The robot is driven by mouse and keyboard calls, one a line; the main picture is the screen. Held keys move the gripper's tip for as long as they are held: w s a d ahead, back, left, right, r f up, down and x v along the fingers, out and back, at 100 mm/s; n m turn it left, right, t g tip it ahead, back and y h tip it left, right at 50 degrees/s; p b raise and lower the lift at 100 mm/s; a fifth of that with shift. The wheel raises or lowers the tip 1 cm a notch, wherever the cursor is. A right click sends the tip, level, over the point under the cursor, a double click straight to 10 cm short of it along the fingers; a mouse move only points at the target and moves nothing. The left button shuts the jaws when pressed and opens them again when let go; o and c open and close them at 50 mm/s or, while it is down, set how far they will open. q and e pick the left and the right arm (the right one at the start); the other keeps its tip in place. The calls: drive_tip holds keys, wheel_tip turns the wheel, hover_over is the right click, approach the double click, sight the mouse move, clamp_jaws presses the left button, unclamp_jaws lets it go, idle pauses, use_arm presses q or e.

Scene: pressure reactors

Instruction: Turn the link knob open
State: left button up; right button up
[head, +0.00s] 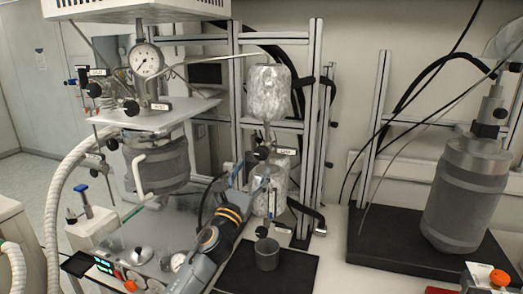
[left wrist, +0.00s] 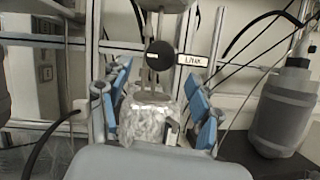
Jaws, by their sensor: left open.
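The link knob (left wrist: 159,54) is a round black knob on a vertical pipe, with a white tag reading LINK (left wrist: 195,60) to its right. In the head view the knob (head: 262,153) sits between two foil-wrapped vessels. My left gripper (left wrist: 160,82) is open, its blue fingers spread to either side of the lower foil vessel (left wrist: 145,122). The knob is above and ahead, between the finger lines, and not gripped. In the head view the left gripper (head: 258,176) is just below the knob, partly hidden by my arm. My right gripper is not in view.
The upper foil vessel (head: 263,92) hangs on a metal frame (head: 316,130). A grey cup (head: 266,254) stands on a black mat (head: 298,272) below. A gauge (head: 146,60) and reactor are left; a large grey cylinder (head: 464,195) is right. Black hoses run behind.

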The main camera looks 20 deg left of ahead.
sight(260, 156)
use_arm(q)
drive_tip(key=p+x, duration=0.1)
drive_tip(key=x, duration=0.6)
drive_tip(key=c, duration=1.2)
